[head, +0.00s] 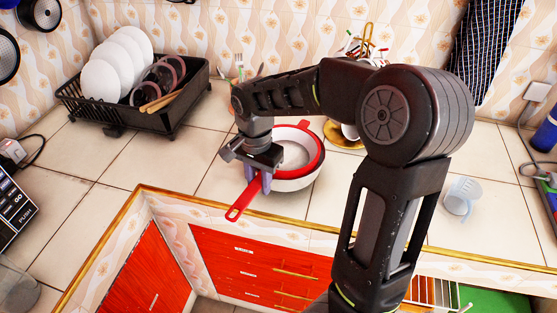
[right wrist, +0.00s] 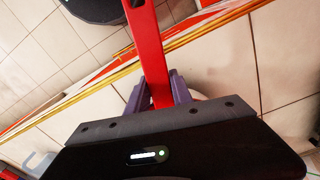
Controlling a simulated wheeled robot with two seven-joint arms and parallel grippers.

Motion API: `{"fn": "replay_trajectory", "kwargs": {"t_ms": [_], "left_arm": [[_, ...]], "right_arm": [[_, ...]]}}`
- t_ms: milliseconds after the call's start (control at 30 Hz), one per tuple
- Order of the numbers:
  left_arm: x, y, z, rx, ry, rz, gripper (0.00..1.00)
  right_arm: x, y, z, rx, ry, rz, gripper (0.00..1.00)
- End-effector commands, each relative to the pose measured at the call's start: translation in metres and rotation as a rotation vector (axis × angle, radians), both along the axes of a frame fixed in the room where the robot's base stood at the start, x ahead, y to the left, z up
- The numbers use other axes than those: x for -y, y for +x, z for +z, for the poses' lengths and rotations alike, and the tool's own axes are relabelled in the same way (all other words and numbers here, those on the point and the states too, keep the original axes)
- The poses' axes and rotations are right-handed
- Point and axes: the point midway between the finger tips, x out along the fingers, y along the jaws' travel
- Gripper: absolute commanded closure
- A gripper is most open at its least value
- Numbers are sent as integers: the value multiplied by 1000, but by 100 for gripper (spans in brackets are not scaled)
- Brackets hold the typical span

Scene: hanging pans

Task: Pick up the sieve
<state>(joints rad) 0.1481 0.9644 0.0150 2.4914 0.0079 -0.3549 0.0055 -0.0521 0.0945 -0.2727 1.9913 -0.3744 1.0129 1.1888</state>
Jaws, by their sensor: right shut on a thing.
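The sieve (head: 319,150) has a round red rim and a long red handle. In the head view it rests in or over a white bowl-like vessel (head: 300,184) on the tiled counter, and its handle points to the lower left, over the counter's front edge. My right gripper (head: 259,186) is over the handle, with its purple fingers shut on it. The right wrist view shows the red handle (right wrist: 148,50) running between the two fingers (right wrist: 160,90). My gripper hides part of the rim and handle. My left gripper is not in view.
A black dish rack (head: 150,118) with white plates stands at the back left. A yellow saucer (head: 345,143) is right of the sieve, partly behind my arm. A clear cup (head: 462,196) stands at the right. The counter left of the sieve is bare.

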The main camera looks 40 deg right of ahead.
Motion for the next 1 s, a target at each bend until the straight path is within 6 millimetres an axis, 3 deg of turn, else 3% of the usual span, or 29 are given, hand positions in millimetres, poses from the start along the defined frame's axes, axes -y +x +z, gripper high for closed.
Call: {"fn": "replay_trajectory", "kwargs": {"t_ms": [633,1000], "left_arm": [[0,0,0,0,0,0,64],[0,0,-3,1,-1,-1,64]], "right_arm": [[0,1,3,1,-1,0,100],[0,1,21,3,0,1,100]]}}
